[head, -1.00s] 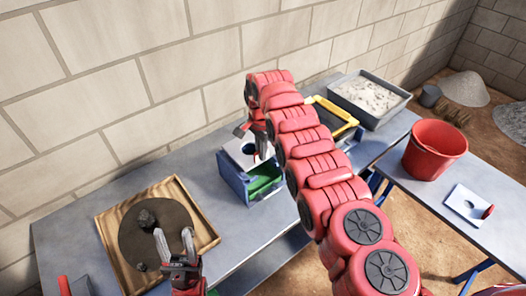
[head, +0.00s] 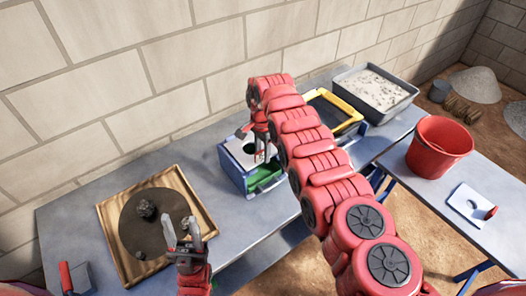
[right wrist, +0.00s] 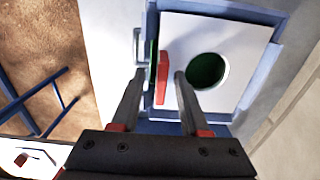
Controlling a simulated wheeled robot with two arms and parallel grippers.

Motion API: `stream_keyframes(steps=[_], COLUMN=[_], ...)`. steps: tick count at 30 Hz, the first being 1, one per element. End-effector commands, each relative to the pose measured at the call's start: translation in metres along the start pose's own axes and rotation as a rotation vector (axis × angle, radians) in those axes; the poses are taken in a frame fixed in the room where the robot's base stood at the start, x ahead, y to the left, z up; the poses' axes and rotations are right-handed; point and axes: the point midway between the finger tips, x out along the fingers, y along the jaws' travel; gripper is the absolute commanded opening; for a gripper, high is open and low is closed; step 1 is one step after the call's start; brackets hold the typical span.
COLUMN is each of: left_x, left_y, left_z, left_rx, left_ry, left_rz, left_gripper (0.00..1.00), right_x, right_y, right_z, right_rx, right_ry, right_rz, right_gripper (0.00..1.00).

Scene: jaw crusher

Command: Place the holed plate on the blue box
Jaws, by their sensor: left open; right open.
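The holed plate (right wrist: 215,58) is white with a round dark hole and a red handle (right wrist: 162,78). It lies on top of the blue box (right wrist: 268,62). In the head view the plate (head: 238,148) covers the upper part of the blue box (head: 233,172), which shows green inside its front. My right gripper (right wrist: 160,75) is open, its fingers on either side of the red handle; contact is not clear. In the head view my right gripper (head: 264,158) is over the plate, partly hidden by my arm. My left gripper (head: 183,232) is open and empty above the wooden tray's right part.
The wooden tray (head: 112,238) holds a dark disc with stones. A yellow-framed box (head: 340,112) and a grey gravel tray (head: 408,100) stand at the back. A red bucket (head: 436,150) and a second holed plate (head: 462,197) with a red handle are on the right table.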

Motion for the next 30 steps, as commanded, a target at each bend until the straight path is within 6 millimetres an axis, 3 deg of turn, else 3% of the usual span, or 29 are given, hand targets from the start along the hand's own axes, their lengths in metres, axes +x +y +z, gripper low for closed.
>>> stream_keyframes(steps=[8,17,21,30], left_x=[0.004,-0.020,-0.021,-0.021], left_y=[0.000,0.001,0.001,0.001], left_z=[-0.001,0.003,0.003,0.004], left_rx=[0.000,0.000,0.000,0.000], left_ry=[0.000,0.000,0.000,0.000], left_rz=[0.000,0.000,0.000,0.000], left_gripper=[0.50,0.50,0.50,0.50], right_x=[-0.026,-0.090,-0.112,-0.121], right_y=[-0.001,-0.002,-0.001,0.001], right_z=[-0.002,0.000,0.000,0.000], right_rx=[0.001,-0.001,0.000,0.000], right_ry=[0.001,0.004,0.004,0.000], right_rz=[-0.005,-0.007,0.000,0.001], right_gripper=[0.45,0.45,0.45,0.45])
